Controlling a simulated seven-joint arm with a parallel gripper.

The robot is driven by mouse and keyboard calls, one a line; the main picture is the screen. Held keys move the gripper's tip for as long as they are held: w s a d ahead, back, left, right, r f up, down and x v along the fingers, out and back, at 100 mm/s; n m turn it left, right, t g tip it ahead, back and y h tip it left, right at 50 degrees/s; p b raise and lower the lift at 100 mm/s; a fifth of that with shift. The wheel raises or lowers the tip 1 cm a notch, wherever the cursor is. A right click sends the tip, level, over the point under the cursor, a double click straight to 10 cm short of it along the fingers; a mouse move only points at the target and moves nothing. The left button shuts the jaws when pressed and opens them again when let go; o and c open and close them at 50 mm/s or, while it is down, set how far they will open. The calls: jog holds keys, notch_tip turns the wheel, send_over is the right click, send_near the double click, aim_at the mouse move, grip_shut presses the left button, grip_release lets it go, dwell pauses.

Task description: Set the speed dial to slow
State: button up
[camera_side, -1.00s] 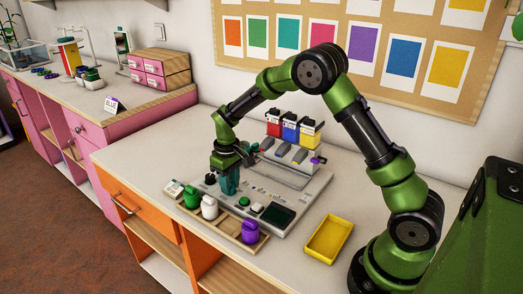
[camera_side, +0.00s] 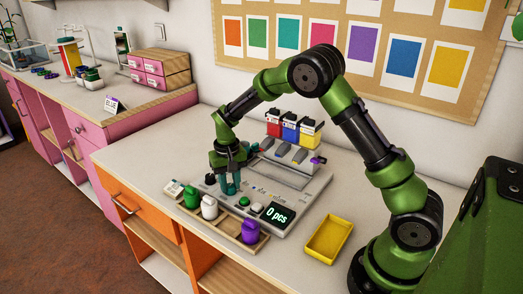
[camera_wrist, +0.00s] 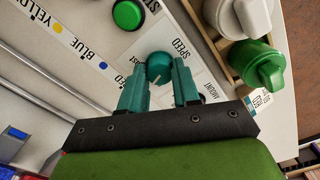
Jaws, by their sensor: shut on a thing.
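The speed dial (camera_wrist: 159,67) is a round teal knob with a pale pointer mark, beside the printed word SPEED in the wrist view. My gripper (camera_wrist: 158,80) has its teal fingers on either side of the dial and is shut on it. The fingers cover part of the print around the dial, so I cannot read which setting the pointer marks. In the side view, my gripper (camera_side: 231,188) points down at the left part of the grey machine panel (camera_side: 290,207), and the dial is hidden behind the fingers.
A green button (camera_wrist: 127,14) is near the dial. Green (camera_side: 192,198), white (camera_side: 209,208) and purple (camera_side: 250,232) jars stand in a wooden tray along the panel's front. A yellow tray (camera_side: 328,238) lies to the right. Coloured hoppers (camera_side: 290,130) stand behind.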

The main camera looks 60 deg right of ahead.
aim_at(230, 186)
jog(key=shift+m, duration=1.5)
jog(key=o, duration=1.1)
jog(key=shift+c, duration=0.2)
jog(key=shift+r, duration=0.1)
notch_tip(230, 186, up, 17)
